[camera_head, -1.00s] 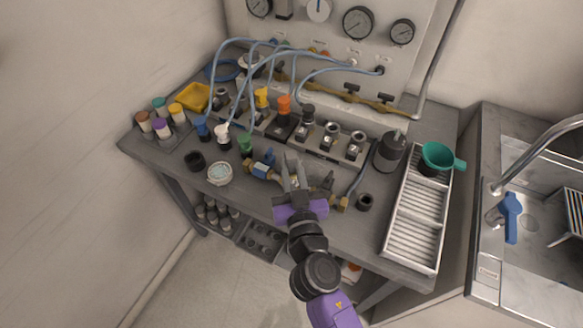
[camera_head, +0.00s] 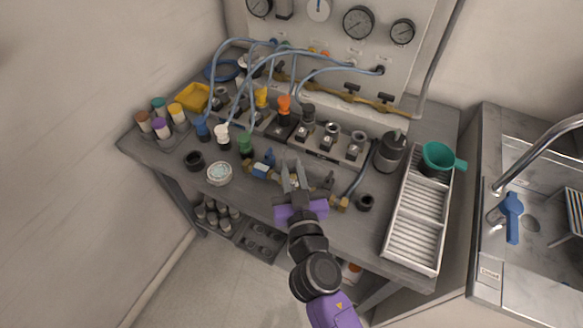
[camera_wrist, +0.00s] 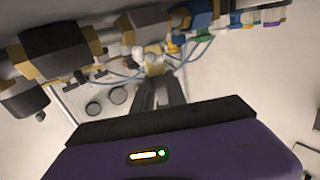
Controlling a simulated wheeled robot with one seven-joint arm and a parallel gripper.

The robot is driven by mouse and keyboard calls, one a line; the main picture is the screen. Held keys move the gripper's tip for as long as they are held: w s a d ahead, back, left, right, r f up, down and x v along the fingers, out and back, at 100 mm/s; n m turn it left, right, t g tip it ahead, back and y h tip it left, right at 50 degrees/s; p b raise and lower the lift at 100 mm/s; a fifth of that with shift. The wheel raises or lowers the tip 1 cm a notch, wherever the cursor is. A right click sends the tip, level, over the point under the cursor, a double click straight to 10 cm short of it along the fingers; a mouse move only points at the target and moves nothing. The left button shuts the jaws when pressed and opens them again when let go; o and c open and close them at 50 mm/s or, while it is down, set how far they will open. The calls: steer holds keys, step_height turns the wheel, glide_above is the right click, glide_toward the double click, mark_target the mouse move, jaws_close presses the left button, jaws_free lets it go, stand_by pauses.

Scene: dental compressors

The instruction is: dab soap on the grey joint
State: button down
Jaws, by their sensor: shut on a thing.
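My gripper (camera_head: 295,180) is shut on a small pale yellow piece (camera_wrist: 153,60), held between the fingertips at the brass pipe line near the bench's front. Its lower part is hidden by the fingers. In the wrist view, a grey joint (camera_wrist: 150,20) with brass ends lies right by the held piece; I cannot tell whether they touch. A larger dark grey joint (camera_wrist: 55,45) lies to its left.
A ribbed white tray (camera_head: 414,225) and a green funnel (camera_head: 438,157) are at the right. Coloured connectors and hoses crowd behind.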

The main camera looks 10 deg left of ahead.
mark_target(291, 158)
steer(key=shift+f, duration=0.15)
steer(key=shift+r+p, duration=2.85)
steer(key=shift+r, duration=0.8)
